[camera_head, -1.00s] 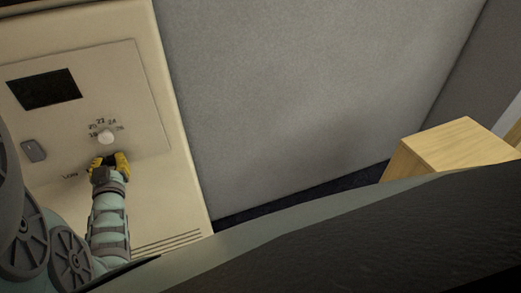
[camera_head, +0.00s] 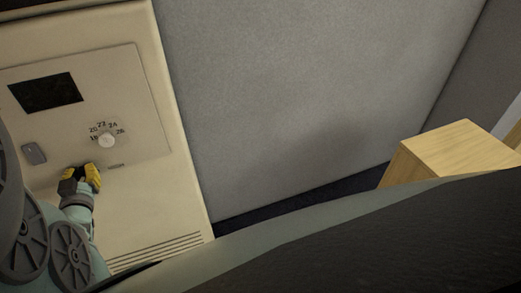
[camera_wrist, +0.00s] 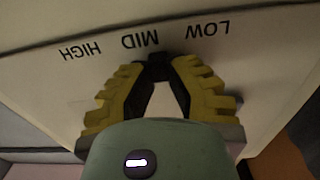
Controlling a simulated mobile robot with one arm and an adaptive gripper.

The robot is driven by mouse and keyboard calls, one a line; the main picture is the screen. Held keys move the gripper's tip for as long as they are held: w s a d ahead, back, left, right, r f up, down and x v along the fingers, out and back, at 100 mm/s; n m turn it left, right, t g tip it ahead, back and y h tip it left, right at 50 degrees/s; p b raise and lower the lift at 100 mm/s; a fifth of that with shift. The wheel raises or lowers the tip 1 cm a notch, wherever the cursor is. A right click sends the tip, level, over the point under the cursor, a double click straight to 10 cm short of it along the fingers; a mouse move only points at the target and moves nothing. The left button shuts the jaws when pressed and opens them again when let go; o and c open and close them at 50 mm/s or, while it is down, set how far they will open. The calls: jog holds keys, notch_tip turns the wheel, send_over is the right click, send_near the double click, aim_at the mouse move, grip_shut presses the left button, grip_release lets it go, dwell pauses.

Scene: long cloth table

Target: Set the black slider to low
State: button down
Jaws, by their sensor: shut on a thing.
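The black slider (camera_wrist: 155,70) shows in the wrist view as a dark piece between my fingertips, close to the MID label (camera_wrist: 139,40) and a little on its LOW side. The LOW label (camera_wrist: 207,30) is right of it, the HIGH label (camera_wrist: 80,52) left of it. My gripper (camera_wrist: 157,72) is shut on the slider; its yellow-black fingers spread out behind the tips. In the head view my gripper (camera_head: 80,170) is at the panel's lower part and hides the slider and the LOW label. A small label, likely HIGH (camera_head: 116,166), shows right of it.
The cream panel (camera_head: 150,120) carries a white round dial (camera_head: 107,141) above right of my gripper, a dark screen (camera_head: 46,92) and a grey button (camera_head: 34,153). Vent slots (camera_head: 155,252) are below. A grey wall (camera_head: 290,100) and a wooden box (camera_head: 455,150) are to the right.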

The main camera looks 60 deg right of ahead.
jog(key=shift+w+a+f+b, duration=0.1)
jog(key=shift+w+a+b, duration=0.05)
jog(key=shift+w+a, duration=0.4)
jog(key=shift+w+a+b, duration=0.2)
jog(key=shift+w+a, duration=0.15)
jog(key=shift+a, duration=0.45)
jog(key=shift+w+a+f+b, duration=0.1)
jog(key=shift+w+a+b, duration=0.05)
jog(key=shift+w+a, duration=0.4)
jog(key=shift+s+a, duration=0.1)
jog(key=shift+a, duration=0.05)
jog(key=c, duration=0.9)
grip_release()
jog(key=shift+r, duration=0.15)
jog(key=shift+a, duration=0.15)
send_near(63, 171)
jog(key=v, duration=0.4)
jog(key=shift+s+a, duration=0.2)
jog(key=shift+s, duration=0.05)
jog(key=shift+d, duration=0.1)
